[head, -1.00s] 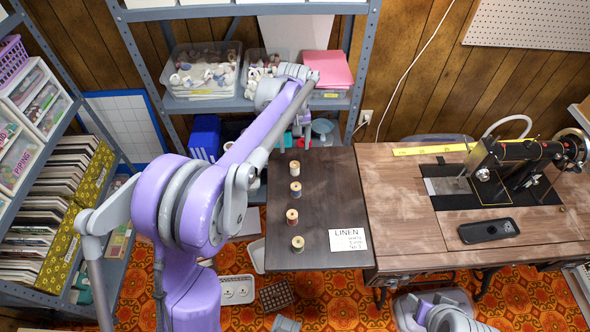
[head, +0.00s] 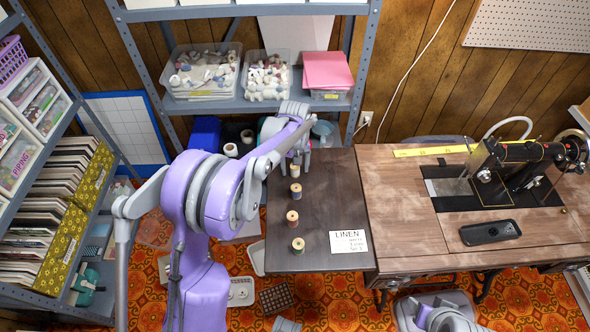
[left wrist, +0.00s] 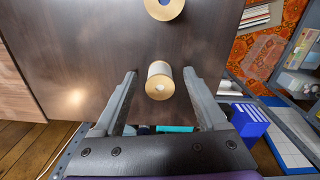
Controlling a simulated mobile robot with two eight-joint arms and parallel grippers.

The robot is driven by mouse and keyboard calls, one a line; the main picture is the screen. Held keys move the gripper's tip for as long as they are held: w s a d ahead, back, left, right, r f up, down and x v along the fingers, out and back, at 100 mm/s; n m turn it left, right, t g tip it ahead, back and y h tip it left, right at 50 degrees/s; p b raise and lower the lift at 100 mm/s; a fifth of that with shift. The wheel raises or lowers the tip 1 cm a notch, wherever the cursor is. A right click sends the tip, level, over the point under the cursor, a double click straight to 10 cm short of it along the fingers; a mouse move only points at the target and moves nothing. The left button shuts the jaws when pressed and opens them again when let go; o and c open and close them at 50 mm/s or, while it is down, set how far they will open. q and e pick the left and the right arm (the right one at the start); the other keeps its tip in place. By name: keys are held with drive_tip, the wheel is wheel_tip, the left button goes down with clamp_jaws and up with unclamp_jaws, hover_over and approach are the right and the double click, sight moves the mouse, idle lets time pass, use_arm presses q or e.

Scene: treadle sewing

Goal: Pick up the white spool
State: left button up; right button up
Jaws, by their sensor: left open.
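The white spool (head: 295,170) stands upright at the far end of the dark side table, the farthest of a row of spools. In the left wrist view the spool (left wrist: 159,82) shows pale thread and a tan rim, between the two fingers. My left gripper (left wrist: 161,75) is open, with a gap on each side of the spool. In the head view my left gripper (head: 302,160) is at the far end of the table by this spool, partly hidden by my arm. I cannot tell its exact height. My right gripper is not seen.
A blue-grey spool (head: 295,190), a reddish-brown spool (head: 292,218) and a green spool (head: 298,244) stand nearer along the table (head: 325,195). A LINEN card (head: 348,242) lies at the near right. Shelving (head: 245,105) rises behind. The sewing machine (head: 515,165) is right.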

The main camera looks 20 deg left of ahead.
use_arm(q)
clamp_jaws()
drive_tip(key=shift+r, duration=0.15)
wheel_tip(320, 180, up, 10)
drive_tip(key=shift+p, duration=0.35)
idle(0.3)
